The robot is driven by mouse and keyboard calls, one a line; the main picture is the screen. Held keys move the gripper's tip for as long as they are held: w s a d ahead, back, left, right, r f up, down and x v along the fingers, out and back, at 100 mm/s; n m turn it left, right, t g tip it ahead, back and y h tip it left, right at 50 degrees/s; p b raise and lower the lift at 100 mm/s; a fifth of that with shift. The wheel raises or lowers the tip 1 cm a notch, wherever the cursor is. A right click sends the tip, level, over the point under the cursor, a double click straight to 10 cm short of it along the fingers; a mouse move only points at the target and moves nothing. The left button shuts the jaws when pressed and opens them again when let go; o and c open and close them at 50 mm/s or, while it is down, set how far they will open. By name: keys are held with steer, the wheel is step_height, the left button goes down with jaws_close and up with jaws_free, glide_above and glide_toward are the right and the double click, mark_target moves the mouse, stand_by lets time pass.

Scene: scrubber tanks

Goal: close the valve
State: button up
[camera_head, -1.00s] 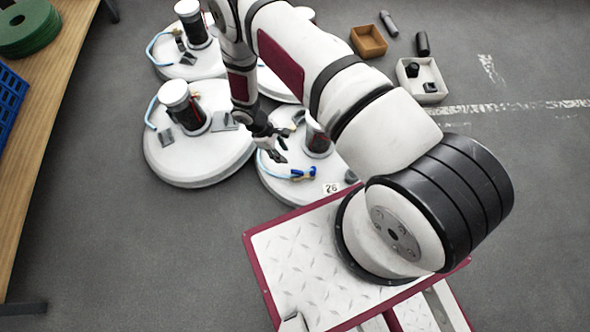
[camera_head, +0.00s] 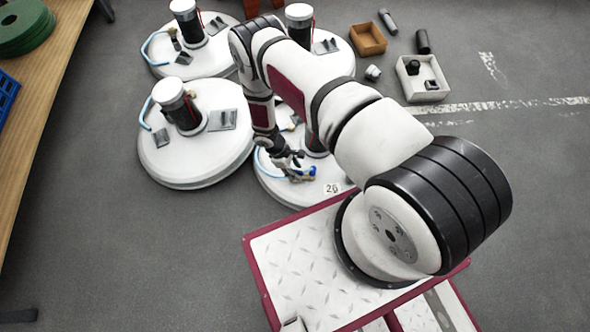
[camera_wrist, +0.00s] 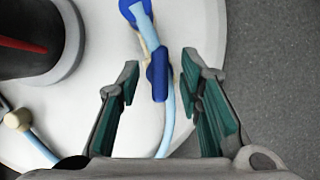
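The valve (camera_head: 303,174) has a blue handle and a yellowish body and sits on a light blue hose on the nearest white tank (camera_head: 275,182). In the wrist view its blue lever (camera_wrist: 157,76) points down the picture, roughly along the hose (camera_wrist: 170,112). My gripper (camera_head: 291,162) is just beside the valve in the head view. In the wrist view my gripper (camera_wrist: 159,72) is open, with one green-padded finger on each side of the lever. Gaps show on both sides, so neither finger appears to touch it.
A dark cylinder (camera_wrist: 28,35) stands on the tank left of my fingers. Other tanks (camera_head: 195,145) stand to the left and behind. A white box (camera_head: 422,92) and a brown box (camera_head: 368,40) lie at the back right. A wooden table (camera_head: 40,130) is at left.

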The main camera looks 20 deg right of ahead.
jaws_close()
steer(key=shift+f+m+b, duration=0.1)
steer(key=shift+m+b, duration=0.3)
steer(key=shift+w+m+g+y+b, duration=0.1)
steer(key=shift+m+g+y+b, duration=0.3)
steer(key=shift+m+b, duration=0.55)
steer(key=m+y+b, duration=0.1)
steer(key=m, duration=0.3)
steer(key=shift+d+g+b, duration=0.1)
steer(key=shift+g+b, duration=0.25)
steer(key=shift+g, duration=0.05)
steer(key=m, duration=0.1)
steer(key=m+y+b, duration=0.1)
steer(key=m, duration=0.1)
steer(key=shift+w+d+m+y, duration=0.1)
steer(key=shift+d+m+y, duration=0.05)
steer(key=shift+m+y, duration=0.15)
steer(key=shift+m+y+b, duration=0.45)
steer(key=shift+m+y, duration=0.25)
steer(key=shift+m, duration=1.15)
